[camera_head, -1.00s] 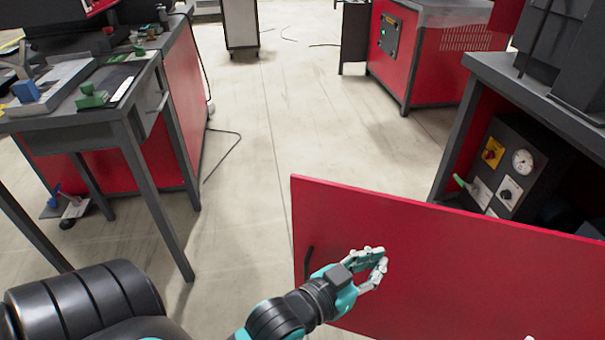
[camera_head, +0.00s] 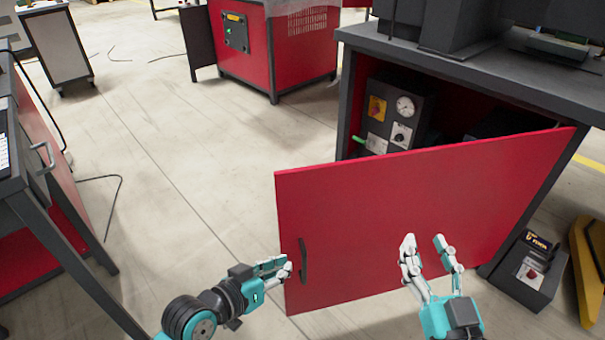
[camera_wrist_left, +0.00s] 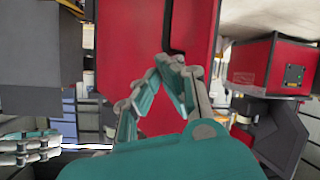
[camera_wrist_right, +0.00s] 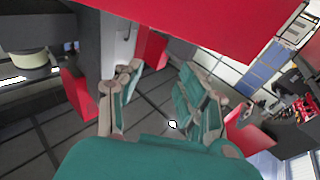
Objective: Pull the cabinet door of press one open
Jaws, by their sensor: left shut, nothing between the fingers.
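The red cabinet door (camera_head: 365,215) of the press stands ajar, with the cabinet interior visible above and behind it. Its dark vertical handle (camera_head: 303,261) is near the left, free edge. My left gripper (camera_head: 284,268) is shut and empty, just left of the handle at that edge; whether it touches the door I cannot tell. In the left wrist view its fingertips (camera_wrist_left: 172,66) meet in front of a red surface. My right gripper (camera_head: 423,240) has its fingers apart before the door's face, right of the handle, holding nothing. Its spread fingers also show in the right wrist view (camera_wrist_right: 157,78).
Inside the cabinet is a control box (camera_head: 397,110) with a gauge and knobs. A dark box with a red button (camera_head: 532,270) stands on the floor at right, beside a yellow object (camera_head: 588,270). A dark-framed table (camera_head: 40,210) is at left. The floor between is clear.

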